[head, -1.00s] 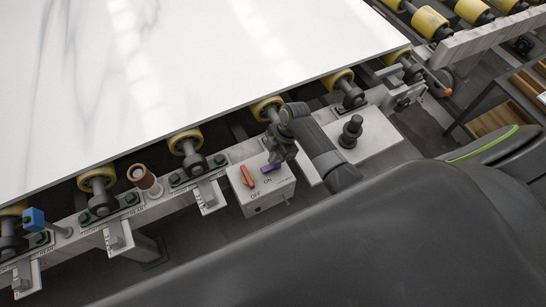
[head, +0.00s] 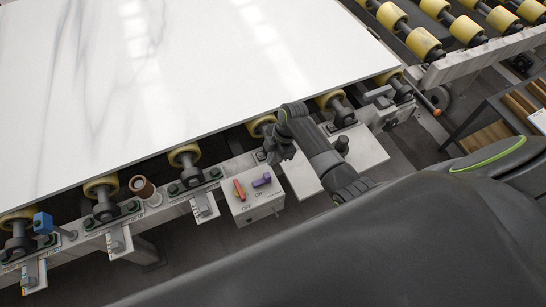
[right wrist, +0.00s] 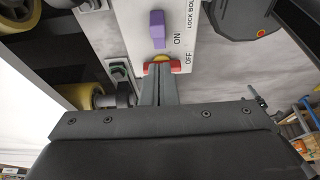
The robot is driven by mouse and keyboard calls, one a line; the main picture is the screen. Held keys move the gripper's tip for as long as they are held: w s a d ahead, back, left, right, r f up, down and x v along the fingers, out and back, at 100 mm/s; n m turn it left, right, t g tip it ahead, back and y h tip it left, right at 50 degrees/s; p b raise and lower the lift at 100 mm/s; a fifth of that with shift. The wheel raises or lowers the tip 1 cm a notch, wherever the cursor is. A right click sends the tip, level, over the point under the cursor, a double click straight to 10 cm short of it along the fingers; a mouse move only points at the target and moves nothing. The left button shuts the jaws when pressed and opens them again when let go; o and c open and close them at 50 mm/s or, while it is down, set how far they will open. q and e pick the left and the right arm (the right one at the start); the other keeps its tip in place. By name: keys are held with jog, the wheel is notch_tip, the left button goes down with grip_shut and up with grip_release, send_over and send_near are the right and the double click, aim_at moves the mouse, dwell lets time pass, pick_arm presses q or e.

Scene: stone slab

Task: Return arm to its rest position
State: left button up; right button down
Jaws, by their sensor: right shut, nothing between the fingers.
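My right arm reaches over the rail in the head view. My right gripper (head: 266,157) is shut and empty, just beyond the switch box, near the slab's edge. It is apart from the switches. The switch box (head: 254,207) has a red switch (head: 239,190) by OFF and a purple switch (head: 262,180) by ON. In the right wrist view, the shut fingers (right wrist: 158,88) stand in front of the red switch (right wrist: 163,66) and partly hide it. The purple switch (right wrist: 157,30) shows fully there. My left gripper is not in view.
A large white stone slab (head: 180,70) lies on yellow rollers (head: 184,154). A black knob (head: 342,145) stands on the plate beside my right arm. A brown cylinder (head: 142,187) and a blue block (head: 42,222) sit along the rail (head: 160,214). Dark floor is open in front.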

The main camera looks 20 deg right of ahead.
dwell(0.3)
jog(key=s+d+r+m+t+h, duration=0.1)
jog(key=s+d+r+m+h, duration=0.1)
jog(key=s+d+r+m, duration=0.5)
jog(key=s+r+m+t+h, duration=0.25)
jog(key=s+m, duration=0.35)
jog(key=s, duration=0.4)
jog(key=s+d+r+m+h, duration=0.1)
jog(key=s+d+r+m, duration=0.4)
jog(key=s, duration=0.4)
notch_tip(320, 180, down, 31)
jog(key=g+b, duration=0.1)
jog(key=b, duration=0.5)
jog(key=s+f+b, duration=0.2)
jog(key=s+f, duration=0.5)
jog(key=f, duration=0.3)
jog(key=s+f+g+b, duration=0.1)
jog(key=s+f+b, duration=0.2)
jog(key=s+f, duration=0.5)
notch_tip(320, 180, down, 3)
jog(key=shift+a+r+m+y, duration=0.1)
jog(key=shift+a+m+y, duration=0.25)
jog(key=shift+a+m, duration=0.05)
